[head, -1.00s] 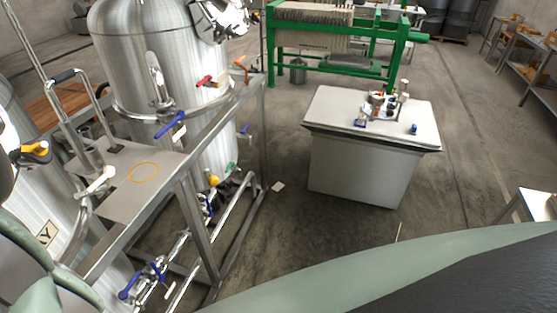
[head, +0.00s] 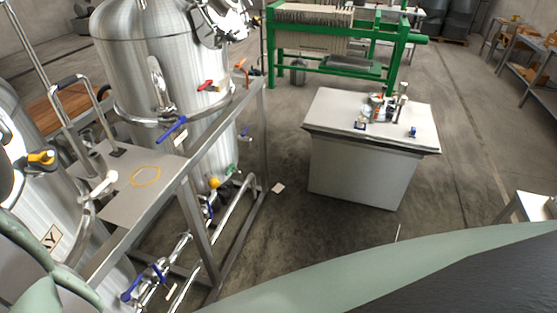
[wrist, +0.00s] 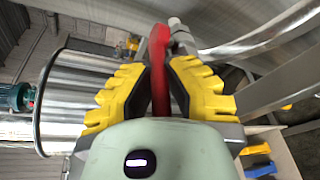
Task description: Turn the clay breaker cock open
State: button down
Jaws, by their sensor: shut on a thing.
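In the wrist view a red lever handle (wrist: 160,65) stands between the black and yellow fingers of my gripper (wrist: 157,88). The fingers are closed on it from both sides. The lever's lower part is hidden by the fingers and wrist. No label is readable to confirm that this is the clay breaker cock.
A steel frame with a platform (head: 125,188) stands right of my gripper. Behind it is a larger tank (head: 130,60) with blue levers (head: 172,130) and another red lever (head: 205,84).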

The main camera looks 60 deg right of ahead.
jog(key=c, duration=0.9)
grip_release()
jog(key=shift+c, duration=0.2)
jog(key=v, duration=0.7)
jog(key=shift+s, duration=0.2)
jog(key=shift+d, duration=0.1)
